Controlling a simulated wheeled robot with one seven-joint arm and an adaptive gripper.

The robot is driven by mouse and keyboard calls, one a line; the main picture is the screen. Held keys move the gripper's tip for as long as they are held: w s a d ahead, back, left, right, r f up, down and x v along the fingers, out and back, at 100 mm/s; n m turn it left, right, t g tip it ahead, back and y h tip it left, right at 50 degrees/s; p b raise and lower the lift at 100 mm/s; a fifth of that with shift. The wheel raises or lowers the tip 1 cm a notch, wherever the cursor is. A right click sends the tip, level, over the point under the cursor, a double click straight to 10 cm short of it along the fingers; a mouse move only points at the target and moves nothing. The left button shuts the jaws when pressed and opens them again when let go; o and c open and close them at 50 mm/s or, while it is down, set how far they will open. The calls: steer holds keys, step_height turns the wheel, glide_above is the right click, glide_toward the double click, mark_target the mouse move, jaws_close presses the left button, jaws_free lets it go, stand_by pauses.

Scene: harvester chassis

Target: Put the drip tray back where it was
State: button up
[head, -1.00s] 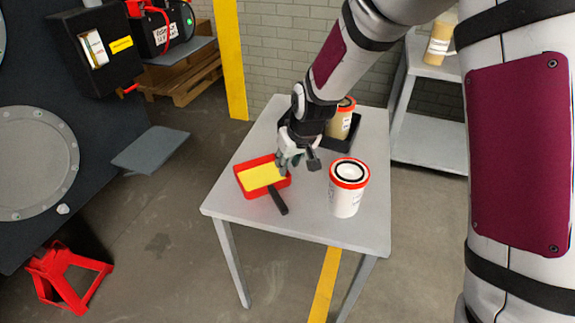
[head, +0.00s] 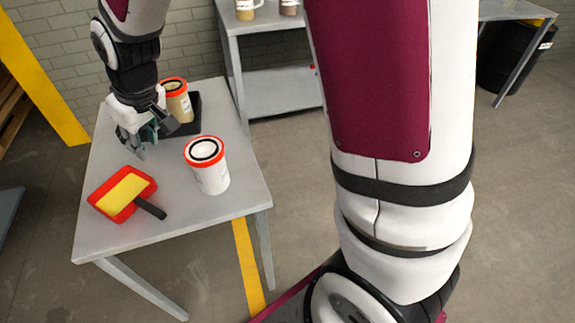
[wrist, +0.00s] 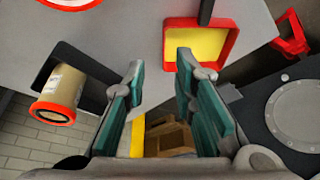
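A red tray (head: 92,199) with a yellow inside and a black handle (head: 150,208) lies flat on the grey table. A black tray (head: 192,128) stands at the table's back, with an orange-lidded jar (head: 178,100) in it. I cannot tell from looks alone which one is the drip tray. My gripper (head: 153,142) is above the table, behind the red tray and left of the black one. In the wrist view, its teal-padded fingers (wrist: 160,68) are apart with nothing between them. The red tray (wrist: 235,50) is beyond the right fingertip; the black tray (wrist: 92,95) is left.
A white tub (head: 210,178) with an orange-rimmed lid stands on the table (head: 190,215), right of the red tray. A shelf unit (head: 280,100) with jars is behind. A black drum (head: 505,65) is far right. The open floor (head: 510,200) is clear at right.

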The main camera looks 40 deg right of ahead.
steer(key=s+d+r+m+h, duration=0.1)
steer(key=s+d+r, duration=0.55)
steer(key=s, duration=0.25)
steer(key=s+d+r+m, duration=0.1)
steer(key=s+d, duration=0.1)
steer(key=s, duration=0.6)
steer(key=s+d+r+m+g, duration=0.1)
steer(key=s+d, duration=0.2)
steer(key=s, duration=0.5)
steer(key=s+d+r+m+g+h, duration=0.1)
steer(key=s+d, duration=0.1)
steer(key=s, duration=0.6)
steer(key=shift+s+d+r+m, duration=0.15)
steer(key=shift+d+r+m, duration=0.15)
steer(key=shift+d+m, duration=0.1)
step_height(320, 180, up, 13)
steer(key=t+p, duration=0.2)
steer(key=p, duration=0.9)
steer(key=shift+d+r+p, duration=0.15)
steer(key=shift+d+p, duration=0.05)
steer(key=shift+p, duration=0.15)
